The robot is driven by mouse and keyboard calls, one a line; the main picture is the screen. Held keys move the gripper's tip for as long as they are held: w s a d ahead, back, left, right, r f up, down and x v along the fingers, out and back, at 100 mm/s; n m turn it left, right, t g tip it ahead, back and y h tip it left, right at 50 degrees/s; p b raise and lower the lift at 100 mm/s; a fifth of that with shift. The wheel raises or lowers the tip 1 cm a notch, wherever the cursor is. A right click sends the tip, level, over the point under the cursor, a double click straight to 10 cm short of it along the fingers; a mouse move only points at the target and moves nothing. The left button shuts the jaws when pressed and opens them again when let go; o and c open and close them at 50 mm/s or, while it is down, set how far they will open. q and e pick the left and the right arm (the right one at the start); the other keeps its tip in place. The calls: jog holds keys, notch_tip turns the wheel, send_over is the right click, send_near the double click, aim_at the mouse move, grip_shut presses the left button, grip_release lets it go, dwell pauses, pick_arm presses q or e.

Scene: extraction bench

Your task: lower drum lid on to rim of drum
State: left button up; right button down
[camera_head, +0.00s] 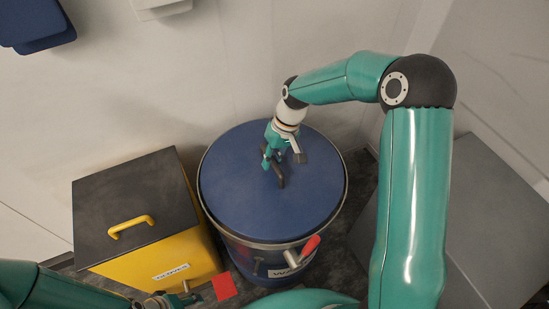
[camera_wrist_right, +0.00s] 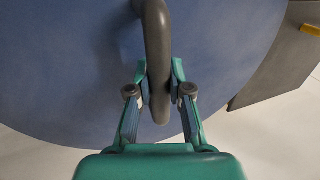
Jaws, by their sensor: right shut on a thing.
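The blue round drum lid (camera_head: 240,195) lies level over the top of the drum (camera_head: 240,262). The drum's pale metal rim (camera_head: 262,245) shows as a thin band around the lid's near edge. I cannot tell whether the lid touches the rim or hangs just above it. My right gripper (camera_head: 273,160) is shut on the lid's dark grey handle (camera_head: 280,180). In the right wrist view, the fingers (camera_wrist_right: 159,98) close around the curved handle (camera_wrist_right: 156,35). My left gripper (camera_head: 172,300) shows only partly at the bottom edge, and its fingers are unclear.
A yellow bin (camera_head: 160,258) with a dark lid and yellow handle stands close left of the drum. A red lever (camera_head: 309,245) juts from the drum's front. A red square (camera_head: 224,287) lies in front. A grey box (camera_head: 480,220) stands at the right.

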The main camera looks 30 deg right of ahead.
aim_at(283, 165)
jog(key=shift+f+b, duration=0.4)
jog(key=shift+f, duration=0.05)
dwell(0.4)
jog(key=c, duration=1)
grip_release()
jog(key=v, duration=1.1)
jog(key=shift+r, duration=0.4)
